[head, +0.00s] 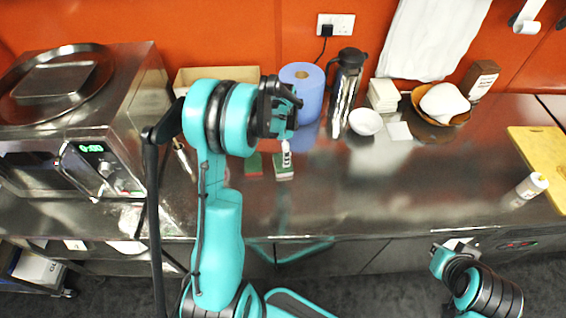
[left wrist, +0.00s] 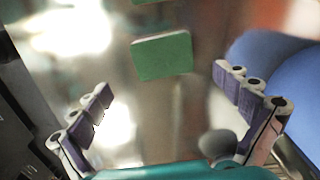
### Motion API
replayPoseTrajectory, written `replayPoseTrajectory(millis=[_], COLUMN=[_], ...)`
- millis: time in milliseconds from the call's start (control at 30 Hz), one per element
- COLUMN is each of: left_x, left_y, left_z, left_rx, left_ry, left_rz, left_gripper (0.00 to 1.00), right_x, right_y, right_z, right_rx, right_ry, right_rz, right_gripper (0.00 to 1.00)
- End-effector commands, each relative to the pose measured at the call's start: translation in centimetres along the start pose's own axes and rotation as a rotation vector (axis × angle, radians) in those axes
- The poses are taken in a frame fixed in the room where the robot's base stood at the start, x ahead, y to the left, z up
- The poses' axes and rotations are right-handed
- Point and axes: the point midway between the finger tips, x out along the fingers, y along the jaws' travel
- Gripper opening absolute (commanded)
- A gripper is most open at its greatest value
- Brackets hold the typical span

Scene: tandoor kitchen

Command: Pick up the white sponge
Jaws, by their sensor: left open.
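A small sponge with a green upper face and a pale edge (head: 283,172) lies on the steel counter. It also shows in the left wrist view (left wrist: 162,56), flat and ahead of the fingers. I take it for the white sponge; its underside is hidden. My left gripper (head: 286,148) is above the counter by this sponge, pointing down. In the left wrist view its fingers (left wrist: 163,84) are spread with nothing between them. My right gripper (head: 455,248) is low at the right, off the counter's front edge; its jaws are too small to read.
Another dark green sponge (head: 253,164) lies just left. A blue paper roll (head: 302,88) stands close behind my left gripper, with a flask (head: 345,80) and white bowl (head: 365,122) to its right. A steel oven (head: 95,120) is at left. The counter's middle right is mostly clear.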

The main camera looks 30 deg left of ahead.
Motion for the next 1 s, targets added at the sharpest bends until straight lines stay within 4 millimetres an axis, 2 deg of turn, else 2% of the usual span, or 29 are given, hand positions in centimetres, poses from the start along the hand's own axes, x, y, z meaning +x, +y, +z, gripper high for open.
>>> replayPoseTrajectory(millis=[100,333,533,800,833,900,1000], left_x=[1.6,3.8,6.9,7.3,7.3,7.3,7.3], left_y=[-0.1,-0.3,-0.5,-0.4,-0.4,-0.4,-0.4], left_z=[0.0,-0.1,-0.2,-0.2,-0.2,-0.2,-0.2], left_rx=[0.002,0.001,0.001,0.001,0.001,0.001,0.001], left_ry=[-0.001,0.0,0.0,0.0,0.0,0.0,0.0], left_rz=[0.001,0.001,0.0,0.0,0.0,0.0,0.0], left_gripper=[1.0,1.0,1.0,1.0,0.92,0.82,0.71], right_x=[0.3,0.7,1.2,1.2,1.2,1.2,1.2], right_y=[0.0,0.0,0.0,0.0,0.0,0.0,0.0], right_z=[0.2,0.5,0.9,0.9,0.9,0.9,0.9], right_rx=[0.0,0.0,0.0,0.0,0.0,0.0,0.0], right_ry=[0.0,0.0,0.0,0.0,0.0,0.0,0.0], right_rz=[0.0,0.0,0.0,0.0,0.0,0.0,0.0], right_gripper=[0.0,0.0,0.0,0.0,0.0,0.0,0.0])
